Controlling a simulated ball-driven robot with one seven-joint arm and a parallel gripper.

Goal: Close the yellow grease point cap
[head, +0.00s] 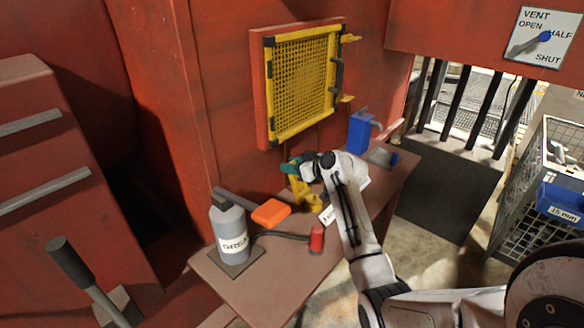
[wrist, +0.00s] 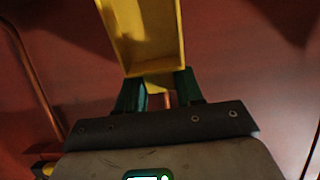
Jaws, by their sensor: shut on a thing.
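The yellow grease point cap (wrist: 148,38) fills the upper middle of the wrist view. Its hollow inner side faces the camera, and its lower end sits between the green fingers of my gripper (wrist: 158,84). My gripper is shut on this end. In the head view my gripper (head: 289,166) is at the bench, below the mesh panel, with yellow parts (head: 299,190) just under it. There I cannot tell cap from base, and my wrist hides part of them. A small tag (head: 327,214) shows beside the yellow parts.
On the bench (head: 290,277) stand a grey grease bottle (head: 229,235), an orange-headed tool (head: 270,213), a red cylinder (head: 317,239) and a blue container (head: 360,132). A yellow mesh panel (head: 303,80) with a handle projects above. A lever (head: 85,275) stands at lower left.

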